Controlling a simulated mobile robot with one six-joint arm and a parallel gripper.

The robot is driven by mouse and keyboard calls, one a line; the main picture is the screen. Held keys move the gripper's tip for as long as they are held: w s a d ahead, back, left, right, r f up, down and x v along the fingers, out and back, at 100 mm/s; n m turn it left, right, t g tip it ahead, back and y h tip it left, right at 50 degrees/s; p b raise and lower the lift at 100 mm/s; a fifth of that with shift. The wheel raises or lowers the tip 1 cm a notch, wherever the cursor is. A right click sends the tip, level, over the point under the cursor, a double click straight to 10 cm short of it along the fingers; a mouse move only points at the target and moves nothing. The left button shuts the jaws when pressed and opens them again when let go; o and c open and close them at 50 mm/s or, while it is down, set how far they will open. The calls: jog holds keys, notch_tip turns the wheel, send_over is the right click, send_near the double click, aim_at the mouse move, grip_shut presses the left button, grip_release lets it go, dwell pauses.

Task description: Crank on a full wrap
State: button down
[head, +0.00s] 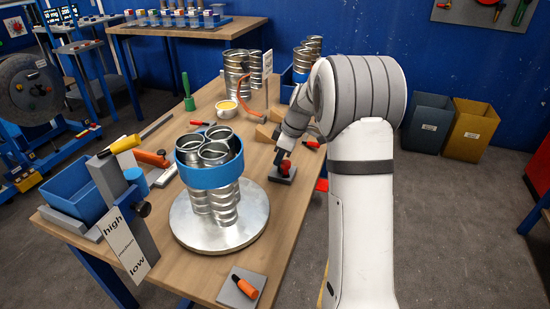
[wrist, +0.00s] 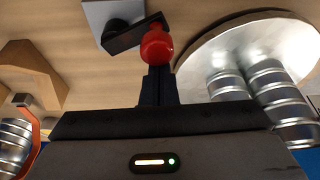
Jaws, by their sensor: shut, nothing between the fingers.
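A crank with a red knob (head: 286,168) on a dark arm sits on a grey plate (head: 283,178) at the table's right edge. In the wrist view the red knob (wrist: 156,46) is at the end of the dark crank arm (wrist: 130,37). My gripper (head: 281,156) is shut and empty, its fingertips (wrist: 157,70) right at the knob; I cannot tell whether they touch it. A round metal turntable (head: 240,235) carries a bundle of upright spiral ducts (head: 222,205). A blue band (head: 208,176) goes around the bundle's upper part.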

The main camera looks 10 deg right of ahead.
jog(key=s+a+r+m+p, duration=0.1)
jog(key=s+r+p, duration=0.1)
jog(key=r, duration=0.5)
jog(key=s+a+r+m+p, duration=0.1)
jog(key=s+r+p, duration=0.1)
jog(key=r, duration=0.5)
jog(key=s+r+m+h+p, duration=0.1)
jog(key=s+r+m+p, duration=0.1)
jog(key=s, duration=0.7)
jog(key=s+a+r+m+h+p, duration=0.1)
jog(key=s+m+p, duration=0.3)
jog(key=s, duration=0.6)
jog(key=s+a+r+m+h+p, duration=0.1)
jog(key=s+r+m+p, duration=0.2)
jog(key=s, duration=0.6)
jog(key=shift+s+a+r+m+t+p, duration=0.15)
jog(key=shift+s+a+m+t+p, duration=0.1)
jog(key=shift+s+m+t+p, duration=0.25)
